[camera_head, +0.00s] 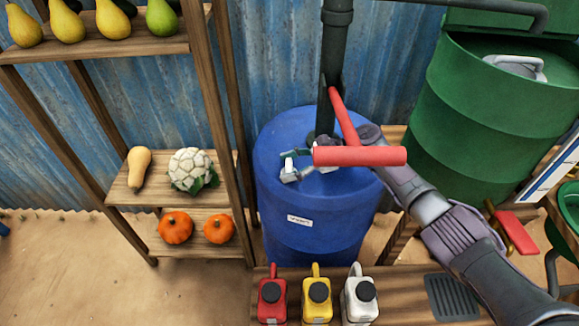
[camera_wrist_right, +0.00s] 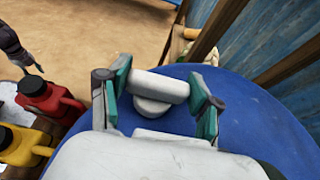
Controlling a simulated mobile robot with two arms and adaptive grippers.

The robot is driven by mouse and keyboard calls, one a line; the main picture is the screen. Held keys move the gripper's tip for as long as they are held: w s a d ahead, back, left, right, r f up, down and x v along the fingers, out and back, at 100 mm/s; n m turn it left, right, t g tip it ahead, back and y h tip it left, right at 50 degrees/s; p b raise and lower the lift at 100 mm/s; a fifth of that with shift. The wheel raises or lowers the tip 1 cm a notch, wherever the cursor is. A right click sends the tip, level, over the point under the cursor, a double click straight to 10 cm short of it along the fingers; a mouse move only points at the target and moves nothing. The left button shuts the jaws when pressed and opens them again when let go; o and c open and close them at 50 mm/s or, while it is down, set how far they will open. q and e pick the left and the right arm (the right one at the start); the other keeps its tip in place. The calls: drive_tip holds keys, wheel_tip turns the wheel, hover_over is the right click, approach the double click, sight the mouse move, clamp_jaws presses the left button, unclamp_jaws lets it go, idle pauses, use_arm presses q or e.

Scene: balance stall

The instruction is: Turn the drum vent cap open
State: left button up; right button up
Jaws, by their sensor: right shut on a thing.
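The blue drum (camera_head: 318,200) stands in the middle of the head view with a small white label on its side. Its white vent cap (camera_wrist_right: 160,86) has a raised bar and sits on the drum top in the right wrist view. My right gripper (camera_head: 291,164) reaches over the drum top from the right, its wrist partly behind a red handle. My left gripper (camera_wrist_right: 24,58) shows only at the wrist view's upper left edge, too small to read.
A red-handled pump (camera_head: 360,156) on a dark pipe (camera_head: 338,50) rises beside my right gripper. Red (camera_head: 272,302), yellow (camera_head: 318,302) and white (camera_head: 360,302) jugs stand in front. A green drum (camera_head: 470,120) is at right, a produce shelf (camera_head: 90,48) at left.

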drive_tip(key=shift+r, duration=0.1)
drive_tip(key=o, duration=1.2)
drive_tip(key=shift+a, duration=0.1)
drive_tip(key=shift+c, duration=0.2)
drive_tip(key=v, duration=1.2)
